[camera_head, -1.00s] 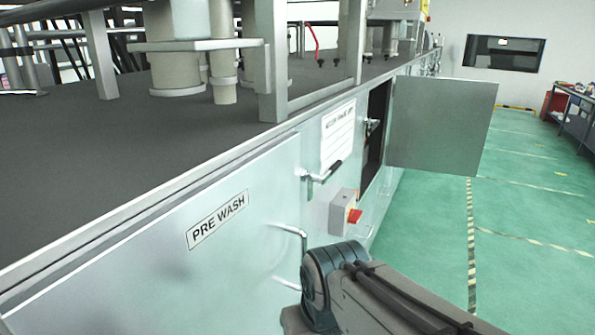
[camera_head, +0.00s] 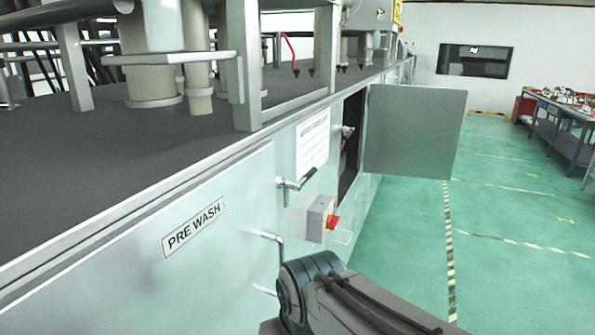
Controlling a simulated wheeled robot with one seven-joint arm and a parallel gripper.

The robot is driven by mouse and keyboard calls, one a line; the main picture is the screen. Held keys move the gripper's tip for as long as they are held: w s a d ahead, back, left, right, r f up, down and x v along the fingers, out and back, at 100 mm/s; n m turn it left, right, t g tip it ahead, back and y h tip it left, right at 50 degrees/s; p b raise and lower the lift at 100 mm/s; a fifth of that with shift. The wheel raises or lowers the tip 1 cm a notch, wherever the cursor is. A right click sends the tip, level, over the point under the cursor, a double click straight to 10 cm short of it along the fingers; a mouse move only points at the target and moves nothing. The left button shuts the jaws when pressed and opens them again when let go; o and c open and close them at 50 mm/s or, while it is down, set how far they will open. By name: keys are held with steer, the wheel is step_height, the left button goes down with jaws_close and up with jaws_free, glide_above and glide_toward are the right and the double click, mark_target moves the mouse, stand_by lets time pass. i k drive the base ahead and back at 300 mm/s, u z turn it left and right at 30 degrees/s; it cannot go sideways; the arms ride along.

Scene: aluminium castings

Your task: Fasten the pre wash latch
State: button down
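The pre wash door (camera_head: 130,262), a pale metal panel with a PRE WASH label (camera_head: 193,227), fills the lower left. It looks flush or nearly flush with the machine; I cannot tell if it is fully closed. The latch (camera_head: 297,181), a lever with a dark grip on a bracket, sits just beyond the door's right edge, its grip tilted up to the right. A bent handle (camera_head: 279,245) stands out from the door's right side, its lower part hidden by my arm. My gripper is not visible; only an arm link shows at the bottom.
A grey switch box with a red knob (camera_head: 333,222) is right of the latch. Farther along, another door (camera_head: 415,131) hangs wide open into the aisle. The green floor (camera_head: 510,250) at right is clear; a workbench (camera_head: 572,119) stands at far right.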

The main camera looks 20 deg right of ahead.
mark_target(285, 184)
steer(key=k, duration=1.25)
steer(key=z, duration=0.2)
steer(key=i, duration=0.25)
steer(key=z, duration=0.8)
steer(key=i, duration=1.65)
steer(key=u, duration=1)
steer(key=i, duration=0.25)
steer(key=u, duration=0.25)
